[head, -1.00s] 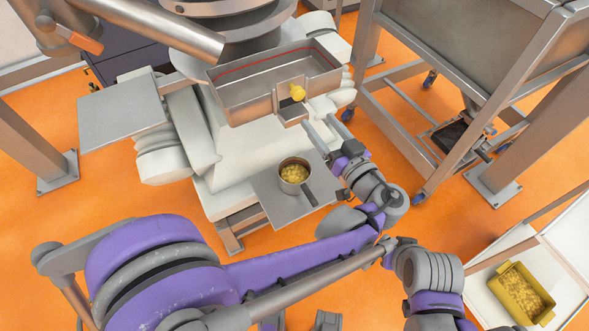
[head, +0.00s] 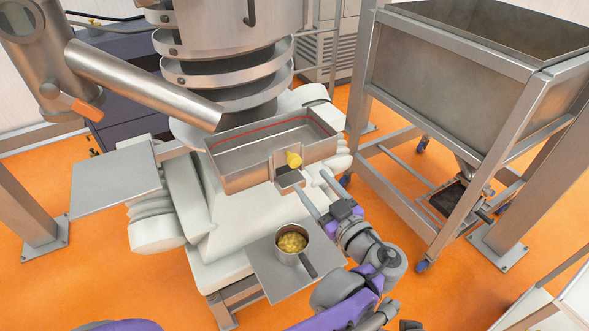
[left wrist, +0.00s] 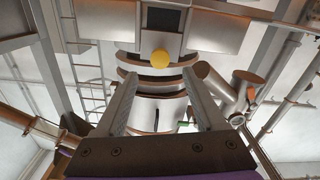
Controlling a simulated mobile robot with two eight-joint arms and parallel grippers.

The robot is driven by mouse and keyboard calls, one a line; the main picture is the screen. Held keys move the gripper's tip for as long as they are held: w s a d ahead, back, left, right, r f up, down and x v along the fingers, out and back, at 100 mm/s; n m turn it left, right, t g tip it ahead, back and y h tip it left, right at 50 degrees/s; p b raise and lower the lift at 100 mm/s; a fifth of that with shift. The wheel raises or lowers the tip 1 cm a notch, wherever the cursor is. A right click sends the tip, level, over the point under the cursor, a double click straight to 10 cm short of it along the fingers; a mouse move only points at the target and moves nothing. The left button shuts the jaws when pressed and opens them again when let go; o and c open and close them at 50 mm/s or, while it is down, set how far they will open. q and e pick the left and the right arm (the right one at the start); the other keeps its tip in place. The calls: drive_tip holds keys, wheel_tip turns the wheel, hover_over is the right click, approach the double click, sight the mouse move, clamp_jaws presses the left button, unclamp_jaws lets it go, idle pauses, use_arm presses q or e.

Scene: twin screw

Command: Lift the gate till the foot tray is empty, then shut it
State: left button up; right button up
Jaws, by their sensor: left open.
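The foot tray (head: 235,182) is a grey metal trough with a red line around its inner wall, at the foot of the ringed metal column. The part of its floor I see looks bare. The gate's yellow knob (head: 293,159) is on its front, above a short spout (head: 289,179). I cannot tell whether the gate is fully down. My left gripper (head: 313,183) is open just in front of and below the knob, apart from it. In the left wrist view the knob (left wrist: 160,58) shows beyond and between the open fingers (left wrist: 159,85). My right gripper is not in view.
A pot (head: 291,245) of yellow pieces stands on a metal shelf (head: 268,276) below the spout, near my left arm. An empty plate (head: 115,180) juts out at left. A large hopper on a wheeled frame (head: 470,85) stands at right. A steel post (head: 530,180) stands at the right edge.

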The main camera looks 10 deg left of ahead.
sight(297, 165)
use_arm(q)
drive_tip(key=x, duration=0.9)
drive_tip(key=shift+w+a, duration=0.1)
drive_tip(key=shift+c, duration=0.4)
clamp_jaws()
idle(0.7)
